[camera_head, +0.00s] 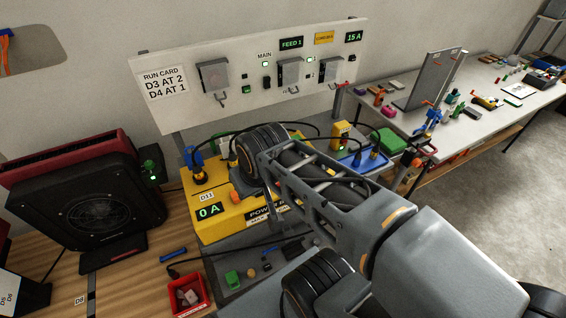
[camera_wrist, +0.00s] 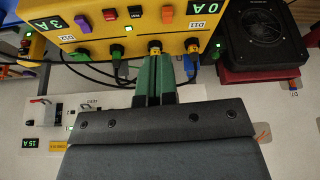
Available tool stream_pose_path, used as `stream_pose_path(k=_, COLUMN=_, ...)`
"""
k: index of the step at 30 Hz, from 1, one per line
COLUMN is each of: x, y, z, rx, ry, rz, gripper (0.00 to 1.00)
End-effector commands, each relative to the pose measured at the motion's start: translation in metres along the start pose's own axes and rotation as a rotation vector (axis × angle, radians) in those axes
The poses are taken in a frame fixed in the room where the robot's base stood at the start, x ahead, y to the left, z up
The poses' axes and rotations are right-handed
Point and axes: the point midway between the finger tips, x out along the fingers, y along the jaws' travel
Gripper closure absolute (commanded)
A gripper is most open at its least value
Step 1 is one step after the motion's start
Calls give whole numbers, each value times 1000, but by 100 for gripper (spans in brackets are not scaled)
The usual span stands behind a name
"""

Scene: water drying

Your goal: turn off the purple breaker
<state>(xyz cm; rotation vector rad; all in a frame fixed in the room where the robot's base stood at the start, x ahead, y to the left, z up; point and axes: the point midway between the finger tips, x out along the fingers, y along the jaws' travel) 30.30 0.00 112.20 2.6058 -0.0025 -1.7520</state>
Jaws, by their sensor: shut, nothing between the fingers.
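In the head view the yellow box (camera_head: 190,203) shows left of my arm, which hides the purple breaker.
Cables hang from plugs (camera_wrist: 117,50) along the box near my fingers. A wall panel (camera_head: 180,50) with lever switches stands behind. A black fan unit (camera_head: 95,205) is left, a red bin (camera_head: 207,296) in front. A cluttered bench (camera_head: 470,80) is at right.

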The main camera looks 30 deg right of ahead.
Motion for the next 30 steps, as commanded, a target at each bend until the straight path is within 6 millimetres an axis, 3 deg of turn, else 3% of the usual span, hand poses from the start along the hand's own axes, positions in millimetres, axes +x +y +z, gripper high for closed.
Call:
stream_pose_path(k=8, x=0, y=2, z=-2, rx=-14, ry=-7, rz=1, gripper=100)
stream_pose_path(k=14, x=5, y=22, z=-26, rx=-202, ry=-82, rz=-9, gripper=100)
stream_pose_path(k=22, x=29, y=104, z=-76, rx=-694, ry=-197, rz=-159, gripper=100)
stream_pose_path(k=30, x=61, y=191, z=-90, rx=-1112, ry=-146, rz=-350, gripper=100)
